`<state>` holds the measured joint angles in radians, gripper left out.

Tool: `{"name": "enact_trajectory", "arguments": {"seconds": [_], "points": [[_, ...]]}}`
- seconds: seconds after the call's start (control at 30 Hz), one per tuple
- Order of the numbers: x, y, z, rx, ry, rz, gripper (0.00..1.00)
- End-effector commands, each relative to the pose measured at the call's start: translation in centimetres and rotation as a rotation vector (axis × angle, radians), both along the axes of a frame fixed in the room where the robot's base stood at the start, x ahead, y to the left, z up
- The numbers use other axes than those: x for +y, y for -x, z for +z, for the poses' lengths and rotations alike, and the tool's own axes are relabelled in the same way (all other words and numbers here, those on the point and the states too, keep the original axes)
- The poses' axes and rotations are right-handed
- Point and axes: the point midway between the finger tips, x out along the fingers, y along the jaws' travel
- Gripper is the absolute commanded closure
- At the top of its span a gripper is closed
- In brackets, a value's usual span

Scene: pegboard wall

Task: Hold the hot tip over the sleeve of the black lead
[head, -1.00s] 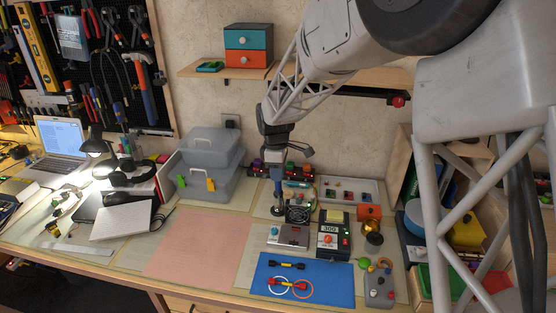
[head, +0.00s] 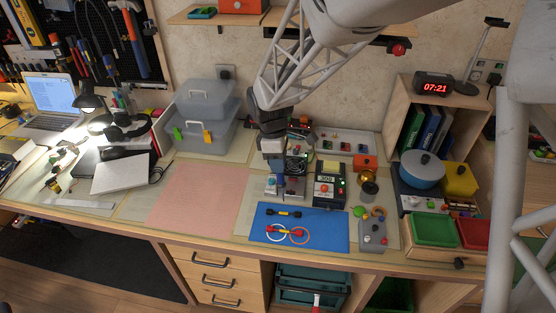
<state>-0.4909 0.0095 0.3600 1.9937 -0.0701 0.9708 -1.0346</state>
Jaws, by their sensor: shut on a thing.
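My gripper (head: 272,152) is seen from behind and above, pointing down over the left part of the grey station, behind the blue mat (head: 335,232). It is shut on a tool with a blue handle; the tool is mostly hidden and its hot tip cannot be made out. The black lead (head: 285,212) lies on the mat, with black ends and a yellow sleeve in its middle. It is in front of my gripper and apart from it. A red lead (head: 284,231) with a yellow part lies nearer the front edge, across a white and an orange ring.
The grey station (head: 295,188) and a black unit with a lit display (head: 328,190) stand behind the mat. A brass-coloured pot (head: 368,182) and a grey box with knobs (head: 372,235) are to the right. A pink mat (head: 198,197) on the left is clear.

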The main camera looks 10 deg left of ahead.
Motion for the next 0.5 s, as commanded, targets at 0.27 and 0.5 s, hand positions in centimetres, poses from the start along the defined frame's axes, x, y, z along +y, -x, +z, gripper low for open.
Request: {"name": "enact_trajectory", "arguments": {"seconds": [0.27, 0.5], "points": [[0.0, 0.0, -0.4, 0.0, 0.0, 0.0, 0.98], [0.0, 0.0, -1.6, 0.002, 0.001, 0.0, 0.98]]}}
